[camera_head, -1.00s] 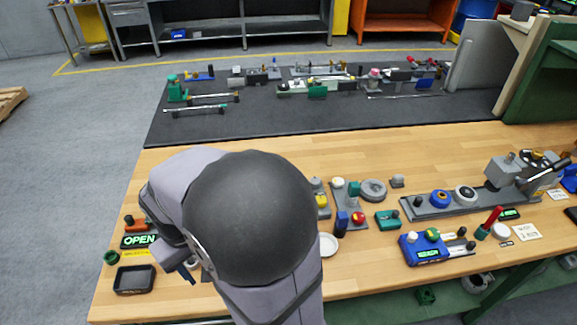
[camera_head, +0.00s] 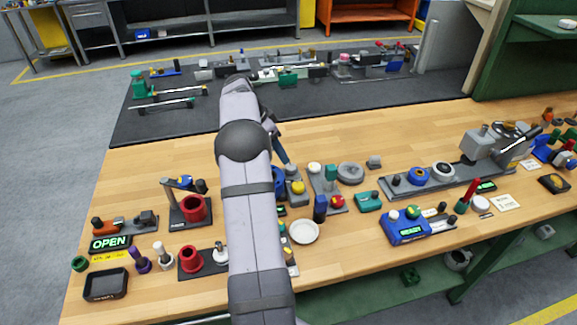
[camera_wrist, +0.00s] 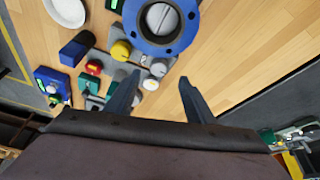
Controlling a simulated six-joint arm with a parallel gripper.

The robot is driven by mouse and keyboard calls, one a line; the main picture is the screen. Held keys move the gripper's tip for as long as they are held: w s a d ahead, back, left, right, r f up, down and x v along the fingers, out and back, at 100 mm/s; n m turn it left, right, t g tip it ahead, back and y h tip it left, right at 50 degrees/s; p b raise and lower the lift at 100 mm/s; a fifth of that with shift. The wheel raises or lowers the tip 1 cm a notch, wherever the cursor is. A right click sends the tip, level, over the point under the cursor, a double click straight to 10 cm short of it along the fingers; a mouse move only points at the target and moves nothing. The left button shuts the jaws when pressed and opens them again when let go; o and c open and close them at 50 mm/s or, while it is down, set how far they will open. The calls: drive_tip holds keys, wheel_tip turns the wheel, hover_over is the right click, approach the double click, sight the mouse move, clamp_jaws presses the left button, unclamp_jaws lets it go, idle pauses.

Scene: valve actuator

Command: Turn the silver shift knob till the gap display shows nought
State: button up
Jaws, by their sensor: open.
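My gripper (camera_wrist: 159,77) is open and empty, its two dark fingers apart above the bench. In the wrist view a pale silver knob (camera_wrist: 158,69) shows between the fingertips, near a yellow knob (camera_wrist: 121,50) on a grey base. I cannot tell whether this is the shift knob. A blue flanged ring with a slotted silver disc (camera_wrist: 161,19) sits just beyond. In the head view, the yellow knob (camera_head: 298,188) stands right of my arm, which partly hides the blue ring (camera_head: 279,181). A small green-lit display (camera_head: 282,211) is beside my arm; its reading is not legible.
A white dish (camera_head: 304,232), a READY box (camera_head: 405,227) and a rail with blue and white rings (camera_head: 440,178) lie to the right. An OPEN display (camera_head: 110,243), a red cylinder (camera_head: 194,209) and a black tray (camera_head: 105,284) are left. Bare wood lies behind the fixtures.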

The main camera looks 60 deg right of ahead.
sight(290, 166)
drive_tip(key=shift+m, duration=0.5)
drive_tip(key=shift+d+p+x, duration=0.15)
drive_tip(key=shift+p+x, duration=0.65)
drive_tip(key=shift+x, duration=1.35)
drive_tip(key=shift+d+p+x, duration=0.15)
drive_tip(key=shift+p+x, duration=0.6)
drive_tip(key=shift+x, duration=1.35)
drive_tip(key=shift+s+r, duration=0.15)
drive_tip(key=shift+s, duration=0.05)
drive_tip(key=c, duration=1.1)
